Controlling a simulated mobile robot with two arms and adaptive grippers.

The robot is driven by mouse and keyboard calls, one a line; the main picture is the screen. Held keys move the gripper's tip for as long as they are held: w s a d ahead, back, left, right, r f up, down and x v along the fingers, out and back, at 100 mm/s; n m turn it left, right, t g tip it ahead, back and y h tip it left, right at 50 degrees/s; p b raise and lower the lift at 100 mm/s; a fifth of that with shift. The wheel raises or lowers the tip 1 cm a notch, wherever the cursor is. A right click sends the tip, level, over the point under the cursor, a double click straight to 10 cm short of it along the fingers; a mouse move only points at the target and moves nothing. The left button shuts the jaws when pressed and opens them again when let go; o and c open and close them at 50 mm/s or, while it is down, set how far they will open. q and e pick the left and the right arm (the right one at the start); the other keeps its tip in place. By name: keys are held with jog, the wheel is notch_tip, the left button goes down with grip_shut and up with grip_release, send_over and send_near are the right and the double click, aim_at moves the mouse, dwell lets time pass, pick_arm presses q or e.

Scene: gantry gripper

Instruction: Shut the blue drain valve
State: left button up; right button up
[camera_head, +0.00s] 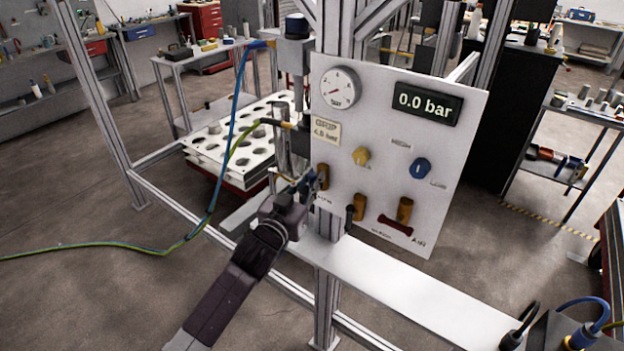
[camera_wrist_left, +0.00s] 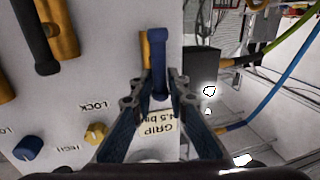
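The blue valve lever (camera_wrist_left: 159,60) stands upright in the left wrist view, in front of its brass body (camera_wrist_left: 146,48) near the panel's edge. My left gripper (camera_wrist_left: 160,86) has one finger on each side of the lever's near end. Any gap is too small to tell whether the fingers press on it. In the head view, my left gripper (camera_head: 292,190) is at the panel's left edge beside a brass valve body (camera_head: 322,177), and its fingers are hard to make out there. The display (camera_head: 427,103) on the white panel (camera_head: 378,85) reads 0.0 bar. My right gripper is not in view.
The panel also carries a gauge (camera_head: 340,88), a yellow knob (camera_head: 361,156), a blue knob (camera_head: 421,168), and a valve with a red handle (camera_head: 396,225). Blue and green hoses (camera_head: 213,190) hang at the left. A white shelf (camera_head: 420,300) runs below the panel.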

pick_arm(q)
jog(key=shift+f, duration=0.1)
grip_shut()
jog(key=shift+d+m+b, duration=0.1)
jog(key=shift+m+b, duration=0.3)
jog(key=shift+s+f+m+b, duration=0.15)
jog(key=shift+m+b, duration=0.3)
jog(key=shift+m, duration=0.15)
jog(key=shift+s+d+f+m+h+b, duration=0.25)
jog(key=shift+m+h+b, duration=0.8)
jog(key=shift+m, duration=2)
jog(key=shift+s+d+f+m+h+b, duration=0.1)
jog(key=shift+d+f+m+h+b, duration=0.25)
jog(key=shift+m+b, duration=2.05)
jog(key=shift+s+d+f+m+h+b, duration=0.2)
jog(key=shift+f+m+h+b, duration=0.4)
jog(key=shift+m, duration=3.05)
jog(key=shift+r, duration=0.2)
jog(key=o, duration=0.7)
grip_release()
